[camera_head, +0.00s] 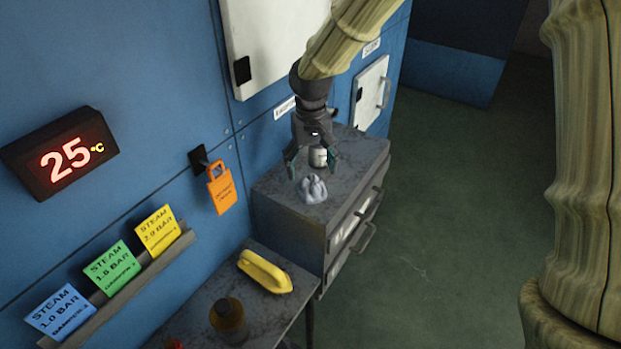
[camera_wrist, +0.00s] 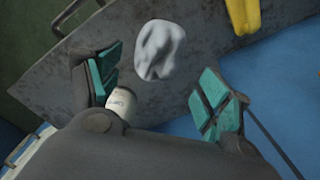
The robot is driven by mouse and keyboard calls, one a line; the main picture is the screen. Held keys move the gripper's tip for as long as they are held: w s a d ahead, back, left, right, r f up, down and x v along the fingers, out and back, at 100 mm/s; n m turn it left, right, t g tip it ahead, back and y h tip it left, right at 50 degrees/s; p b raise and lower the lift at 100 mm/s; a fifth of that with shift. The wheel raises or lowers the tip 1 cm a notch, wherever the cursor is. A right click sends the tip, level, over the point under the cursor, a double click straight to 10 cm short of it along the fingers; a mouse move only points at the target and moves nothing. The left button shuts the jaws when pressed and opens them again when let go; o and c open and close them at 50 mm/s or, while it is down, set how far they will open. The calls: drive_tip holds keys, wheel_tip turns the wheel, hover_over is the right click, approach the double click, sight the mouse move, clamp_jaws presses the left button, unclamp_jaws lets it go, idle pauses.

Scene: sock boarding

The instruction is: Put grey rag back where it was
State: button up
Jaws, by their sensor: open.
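The grey rag (camera_head: 314,190) is a crumpled light-grey lump on the top of the grey metal drawer cabinet (camera_head: 290,222), near its front left edge. It also shows in the wrist view (camera_wrist: 160,50), ahead of the fingertips and between their lines. My gripper (camera_head: 312,168) is open and empty above the cabinet top, close to the rag. In the wrist view my gripper (camera_wrist: 166,88) has its green-padded fingers spread wide. Whether the fingers touch the rag cannot be told.
A small white can (camera_head: 318,156) stands behind the rag, close to my fingers. A yellow handled tool (camera_head: 265,271) and a dark amber jar (camera_head: 228,318) are on the lower bench. An orange tag (camera_head: 221,190) hangs on the blue wall. The floor at right is clear.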

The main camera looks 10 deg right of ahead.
sight(311, 183)
wheel_tip(311, 183, up, 6)
drive_tip(key=b, duration=0.1)
drive_tip(key=shift+r, duration=0.2)
idle(0.3)
